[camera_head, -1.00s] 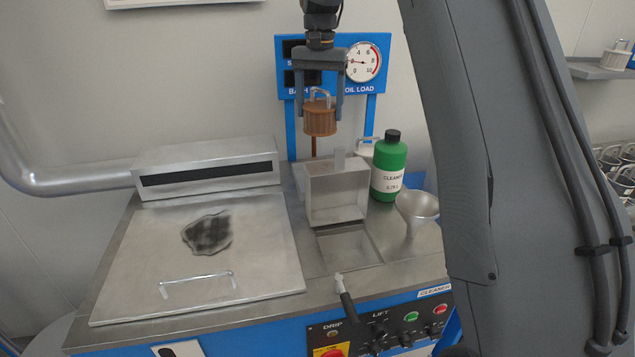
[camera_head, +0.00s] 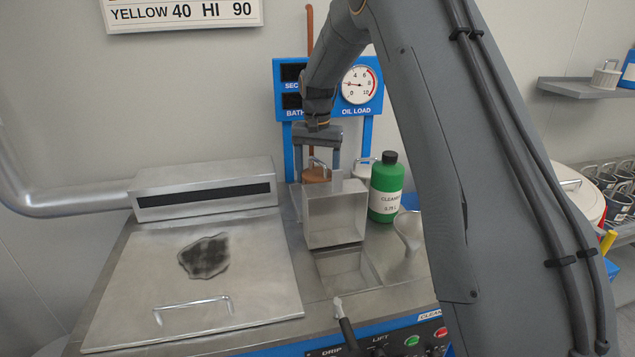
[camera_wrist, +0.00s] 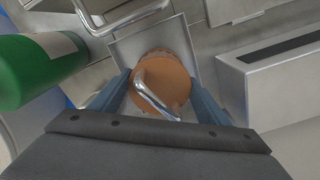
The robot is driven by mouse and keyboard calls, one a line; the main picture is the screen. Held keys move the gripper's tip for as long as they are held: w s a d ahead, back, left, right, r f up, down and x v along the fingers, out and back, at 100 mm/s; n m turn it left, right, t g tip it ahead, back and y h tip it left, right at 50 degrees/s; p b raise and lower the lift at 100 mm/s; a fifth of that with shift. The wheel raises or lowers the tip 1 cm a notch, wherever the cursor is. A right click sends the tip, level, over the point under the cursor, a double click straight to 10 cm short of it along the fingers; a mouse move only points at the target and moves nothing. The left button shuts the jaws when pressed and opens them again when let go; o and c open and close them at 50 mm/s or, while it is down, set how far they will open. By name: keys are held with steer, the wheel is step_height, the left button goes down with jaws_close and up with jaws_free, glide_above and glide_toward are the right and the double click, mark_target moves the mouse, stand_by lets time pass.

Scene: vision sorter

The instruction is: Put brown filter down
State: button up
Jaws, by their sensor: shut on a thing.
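The brown filter (camera_head: 316,174) is a short brown cylinder with a metal loop handle on top. It is behind the raised metal box (camera_head: 335,214) of the machine, which hides its lower part. My gripper (camera_head: 319,160) points down and is shut on the filter. In the wrist view the filter (camera_wrist: 166,84) sits between my two blue-grey fingers, its handle crossing its top. A square metal tray or recess (camera_wrist: 127,50) shows around and beneath it. I cannot tell whether the filter touches the bottom.
A green cleaner bottle (camera_head: 386,188) stands close to the right of my gripper, with a metal funnel (camera_head: 408,232) in front of it. A metal lid with a handle (camera_head: 250,300) covers the left side. The gauge panel (camera_head: 285,78) is behind my arm.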

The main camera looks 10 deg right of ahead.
mark_target(317, 160)
steer(key=shift+f+p, duration=0.3)
steer(key=shift+f, duration=1.05)
steer(key=o, duration=1.1)
steer(key=shift+f, duration=0.1)
steer(key=shift+o, duration=0.2)
step_height(317, 160, up, 12)
steer(key=b, duration=0.3)
steer(key=shift+f+b, duration=0.15)
steer(key=shift+b, duration=0.2)
steer(key=shift+r, duration=0.3)
